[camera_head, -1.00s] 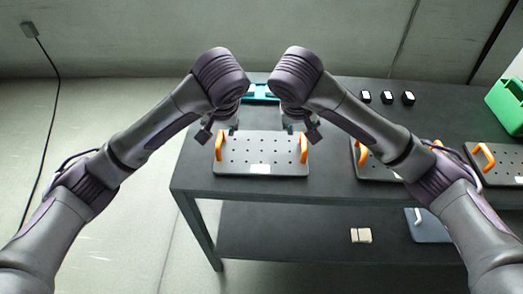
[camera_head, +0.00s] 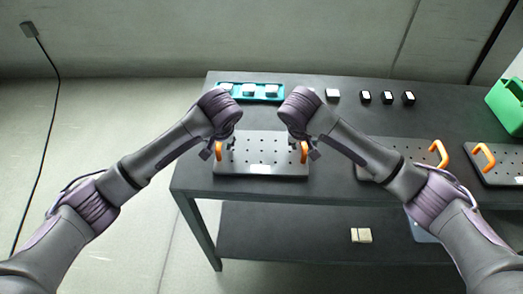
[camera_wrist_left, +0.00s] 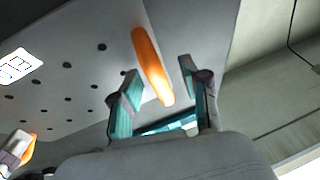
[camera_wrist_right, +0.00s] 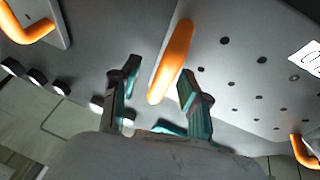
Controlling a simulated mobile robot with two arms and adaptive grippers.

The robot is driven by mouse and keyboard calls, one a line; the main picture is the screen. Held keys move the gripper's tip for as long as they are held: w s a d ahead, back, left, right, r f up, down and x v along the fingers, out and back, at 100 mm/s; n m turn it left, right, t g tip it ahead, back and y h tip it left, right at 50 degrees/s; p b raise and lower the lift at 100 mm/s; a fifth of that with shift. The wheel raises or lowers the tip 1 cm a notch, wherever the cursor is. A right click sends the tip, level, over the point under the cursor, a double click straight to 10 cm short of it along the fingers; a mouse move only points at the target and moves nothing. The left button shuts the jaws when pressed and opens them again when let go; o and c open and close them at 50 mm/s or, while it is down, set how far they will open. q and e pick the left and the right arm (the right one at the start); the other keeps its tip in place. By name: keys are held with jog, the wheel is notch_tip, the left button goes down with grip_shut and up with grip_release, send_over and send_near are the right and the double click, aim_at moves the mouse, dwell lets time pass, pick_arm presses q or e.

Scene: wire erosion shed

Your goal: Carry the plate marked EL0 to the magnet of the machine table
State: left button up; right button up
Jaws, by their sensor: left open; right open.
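A dark grey plate with rows of holes (camera_head: 262,154) lies flat near the table's front left edge, with an upright orange handle at each end. Its white label (camera_head: 260,169) is too small to read in the head view and only partly legible in the wrist views. My left gripper (camera_wrist_left: 158,80) is open, its fingers on either side of the left orange handle (camera_wrist_left: 153,66). My right gripper (camera_wrist_right: 160,75) is open, its fingers on either side of the right orange handle (camera_wrist_right: 172,62). No gap or contact can be made out. The machine table's magnet is not in view.
Two similar plates, one (camera_head: 366,173) partly behind my right arm and one (camera_head: 505,172), lie to the right. A teal tray (camera_head: 236,96) with white-topped blocks, several dark blocks (camera_head: 387,98) and a green container (camera_head: 506,108) stand behind. The lower shelf (camera_head: 290,235) holds beige blocks (camera_head: 361,235).

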pick_arm(q)
grip_shut()
pick_arm(e)
grip_shut()
pick_arm(q)
jog(key=shift+w+r, duration=0.15)
jog(key=shift+r, duration=0.15)
pick_arm(e)
jog(key=shift+w+r, duration=0.15)
jog(key=shift+r, duration=0.15)
